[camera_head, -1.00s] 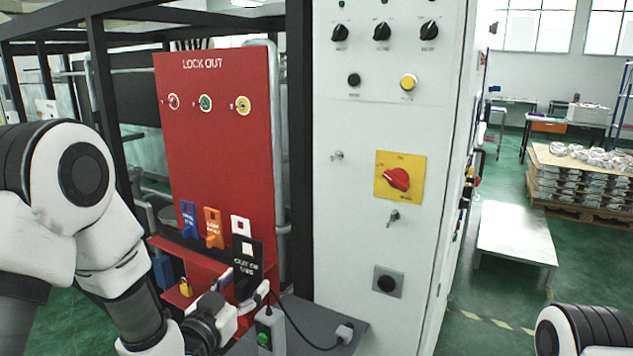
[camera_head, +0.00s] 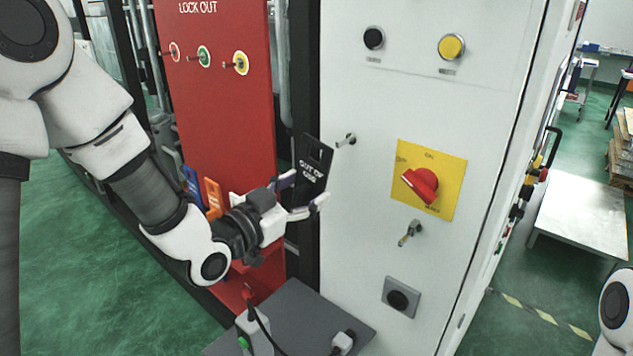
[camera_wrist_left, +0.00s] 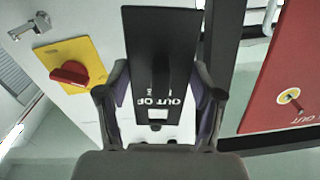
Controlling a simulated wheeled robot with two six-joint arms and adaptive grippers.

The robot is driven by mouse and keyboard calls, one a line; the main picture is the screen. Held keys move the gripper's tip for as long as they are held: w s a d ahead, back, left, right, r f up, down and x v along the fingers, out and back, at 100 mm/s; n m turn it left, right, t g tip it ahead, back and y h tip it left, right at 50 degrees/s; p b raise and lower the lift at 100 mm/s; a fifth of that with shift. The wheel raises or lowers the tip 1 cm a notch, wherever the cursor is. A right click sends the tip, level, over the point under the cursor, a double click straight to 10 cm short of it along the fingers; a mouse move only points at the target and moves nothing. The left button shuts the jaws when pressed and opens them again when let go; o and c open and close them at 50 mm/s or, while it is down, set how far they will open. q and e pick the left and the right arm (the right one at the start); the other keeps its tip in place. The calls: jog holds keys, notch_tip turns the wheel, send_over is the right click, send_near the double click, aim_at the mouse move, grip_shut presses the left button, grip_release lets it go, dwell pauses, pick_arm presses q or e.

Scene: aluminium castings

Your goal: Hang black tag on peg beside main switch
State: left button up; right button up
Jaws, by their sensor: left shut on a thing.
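The black tag (camera_head: 317,160), lettered OUT OF USE, is held roughly upright with its slotted end up, in front of the cabinet. My left gripper (camera_head: 303,193) is shut on its lower part; the left wrist view shows the tag (camera_wrist_left: 160,50) between both fingers. A metal peg (camera_head: 346,140) sticks out of the white cabinet just right of the tag's top, with a small gap in the picture. The main switch (camera_head: 422,186) is a red knob on a yellow plate, right of the peg. It also shows in the left wrist view (camera_wrist_left: 70,73), where the peg is not seen.
The red lockout board (camera_head: 230,110) stands left, with blue (camera_head: 192,182) and orange (camera_head: 213,195) tags. A grey shelf (camera_head: 295,318) lies below my left gripper.

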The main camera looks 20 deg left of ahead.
aim_at(342, 172)
pick_arm(q)
jog(key=shift+s+a+r, duration=0.2)
jog(key=shift+s+r, duration=0.15)
jog(key=shift+s, duration=0.05)
jog(key=x, duration=0.2)
jog(key=f+x, duration=0.1)
jog(key=x, duration=0.1)
jog(key=shift+d, duration=0.1)
jog(key=shift+w+r+p, duration=0.2)
jog(key=shift+w+p, duration=0.2)
jog(key=shift+p, duration=0.05)
jog(key=shift+f+p+x, duration=0.15)
jog(key=shift+p+x, duration=0.05)
jog(key=shift+x, duration=0.55)
jog(key=shift+f+p+x, duration=0.15)
jog(key=shift+x, duration=0.6)
jog(key=shift+w+d+f+b, duration=0.25)
jog(key=shift+f+b, duration=0.2)
jog(key=shift+b, duration=0.25)
jog(key=shift+w, duration=0.2)
pick_arm(e)
jog(key=shift+s+a+r, duration=0.1)
jog(key=shift+s+r, duration=0.1)
jog(key=shift+s, duration=0.15)
